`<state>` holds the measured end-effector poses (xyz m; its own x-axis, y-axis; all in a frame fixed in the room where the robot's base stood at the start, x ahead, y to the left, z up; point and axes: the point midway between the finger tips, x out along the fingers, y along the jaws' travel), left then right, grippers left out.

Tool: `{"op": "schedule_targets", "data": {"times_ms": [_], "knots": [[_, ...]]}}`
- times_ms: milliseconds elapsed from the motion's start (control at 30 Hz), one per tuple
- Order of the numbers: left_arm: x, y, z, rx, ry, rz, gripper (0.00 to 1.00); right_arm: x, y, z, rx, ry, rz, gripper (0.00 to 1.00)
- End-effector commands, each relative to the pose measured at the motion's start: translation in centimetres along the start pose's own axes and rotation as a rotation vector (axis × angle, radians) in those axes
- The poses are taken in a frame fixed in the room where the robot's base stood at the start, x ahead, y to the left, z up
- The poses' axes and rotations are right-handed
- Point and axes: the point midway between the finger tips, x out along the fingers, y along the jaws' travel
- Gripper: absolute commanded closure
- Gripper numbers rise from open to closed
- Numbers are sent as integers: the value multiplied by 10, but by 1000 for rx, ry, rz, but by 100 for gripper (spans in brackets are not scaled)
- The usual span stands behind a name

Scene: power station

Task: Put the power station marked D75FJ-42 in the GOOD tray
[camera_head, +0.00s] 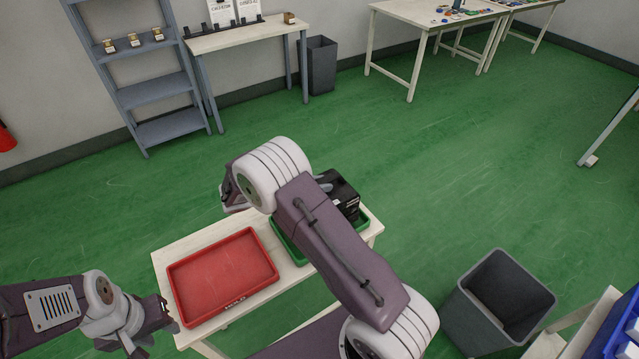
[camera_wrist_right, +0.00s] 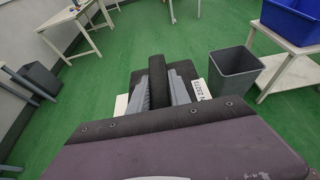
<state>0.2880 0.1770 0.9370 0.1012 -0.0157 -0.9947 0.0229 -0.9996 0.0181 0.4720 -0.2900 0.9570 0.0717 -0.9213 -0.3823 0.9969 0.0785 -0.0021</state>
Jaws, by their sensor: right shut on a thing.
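A black power station (camera_head: 343,194) is at the green tray (camera_head: 367,219), partly hidden behind my right arm. I cannot tell whether it rests in the tray or hangs just above it.
Both trays stand on a small white table (camera_head: 198,240). A grey bin (camera_head: 497,300) is to its right on the green floor. A grey shelf (camera_head: 150,90) with small items and a bench (camera_head: 240,35) stand at the back wall. The floor behind the table is clear.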

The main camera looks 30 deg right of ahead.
Motion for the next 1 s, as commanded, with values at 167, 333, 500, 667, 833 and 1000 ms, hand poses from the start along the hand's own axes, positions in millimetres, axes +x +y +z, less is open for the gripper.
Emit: {"op": "schedule_targets", "data": {"times_ms": [167,333,500,667,833,1000], "knots": [[1,0,0,0,0,0,61,0,1,2,3,-7,2,100],[2,0,0,0,0,0,61,1,1,0,3,-7,2,100],[2,0,0,0,0,0,61,1,1,-2,3,-7,2,100],[3,0,0,0,0,0,61,2,1,-3,3,-5,2,60],[3,0,0,0,0,0,61,2,0,-4,2,-3,1,45],[3,0,0,0,0,0,61,2,0,-5,1,-2,1,45]]}}
